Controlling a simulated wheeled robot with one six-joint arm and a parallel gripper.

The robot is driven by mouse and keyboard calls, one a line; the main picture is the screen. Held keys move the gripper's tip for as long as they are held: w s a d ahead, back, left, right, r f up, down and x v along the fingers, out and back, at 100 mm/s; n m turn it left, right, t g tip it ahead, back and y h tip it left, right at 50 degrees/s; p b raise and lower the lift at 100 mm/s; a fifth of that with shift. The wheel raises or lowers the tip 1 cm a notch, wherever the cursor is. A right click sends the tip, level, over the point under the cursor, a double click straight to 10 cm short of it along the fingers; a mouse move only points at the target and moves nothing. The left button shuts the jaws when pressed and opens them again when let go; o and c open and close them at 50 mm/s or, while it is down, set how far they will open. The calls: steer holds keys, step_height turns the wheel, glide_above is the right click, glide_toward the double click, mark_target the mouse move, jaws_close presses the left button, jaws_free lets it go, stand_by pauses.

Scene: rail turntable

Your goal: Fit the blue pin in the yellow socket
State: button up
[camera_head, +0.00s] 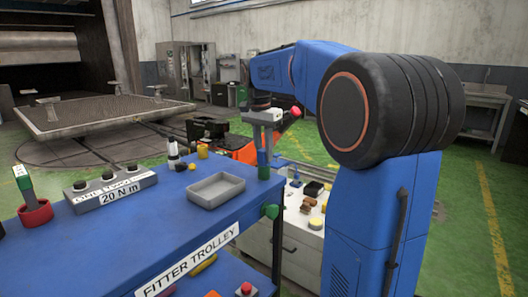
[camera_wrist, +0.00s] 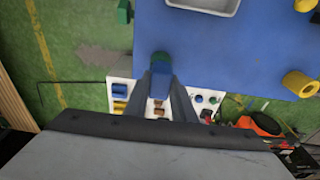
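My gripper (camera_head: 263,146) points down at the right back edge of the blue trolley. Its fingers (camera_wrist: 160,76) close on the sides of a blue pin (camera_wrist: 160,84), which also shows in the head view (camera_head: 262,157). The pin's lower end meets a green round socket (camera_head: 264,173), also in the wrist view (camera_wrist: 160,57). I cannot tell whether the pin sits inside it or just above it. The yellow socket (camera_wrist: 300,84) stands on the trolley top, apart from my gripper, to its right in the wrist view and to its left in the head view (camera_head: 202,151).
A grey tray (camera_head: 215,190) lies on the trolley top (camera_head: 130,240) near the gripper. A white-topped cabinet (camera_head: 290,225) with small parts is beyond the edge. Free blue surface lies between tray and yellow socket.

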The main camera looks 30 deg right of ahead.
jaws_close()
steer(key=shift+c, duration=0.4)
jaws_free()
jaws_close()
steer(key=shift+r, duration=0.7)
steer(key=shift+r, duration=3)
steer(key=shift+r, duration=2.5)
